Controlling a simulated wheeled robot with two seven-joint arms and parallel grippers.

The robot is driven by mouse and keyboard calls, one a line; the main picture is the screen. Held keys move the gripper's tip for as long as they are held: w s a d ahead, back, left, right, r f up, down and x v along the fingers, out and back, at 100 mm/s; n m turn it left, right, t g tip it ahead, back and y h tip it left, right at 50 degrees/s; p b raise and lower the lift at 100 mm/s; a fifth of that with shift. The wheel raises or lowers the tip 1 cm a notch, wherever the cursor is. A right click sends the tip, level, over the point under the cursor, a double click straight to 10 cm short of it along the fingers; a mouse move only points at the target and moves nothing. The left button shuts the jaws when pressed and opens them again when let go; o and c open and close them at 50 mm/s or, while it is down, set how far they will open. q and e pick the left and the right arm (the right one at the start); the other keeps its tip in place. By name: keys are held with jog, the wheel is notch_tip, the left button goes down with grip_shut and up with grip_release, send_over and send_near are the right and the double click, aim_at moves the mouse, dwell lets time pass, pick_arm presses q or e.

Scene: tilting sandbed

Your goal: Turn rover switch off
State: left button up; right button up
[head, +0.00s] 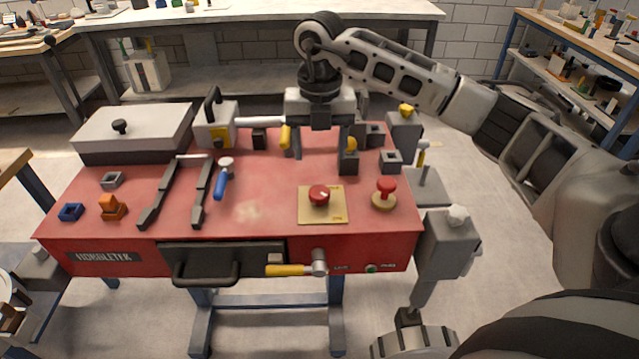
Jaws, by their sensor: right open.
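A red round knob (319,194) sits on a square tan plate (336,214) near the front right of the red bench top. Small marks on the plate are too small to read. A red mushroom-shaped button (385,187) on a round yellow base stands to its right. I cannot tell for certain which of these is the rover switch. My right gripper (322,157) points down over the back of the bench, behind the knob and apart from it. Its jaws are open, with no object visible between them. My left gripper is not in view.
The red bench (270,196) holds a blue-handled tool (221,184), two dark rails (158,196), small blocks and a grey lidded box (135,130). A yellow-handled lever (290,269) and drawer handle (206,273) project from its front.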

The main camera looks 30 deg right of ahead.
aim_at(320, 192)
notch_tip(320, 192, down, 10)
jog(key=shift+p, duration=0.55)
jog(key=c, duration=1)
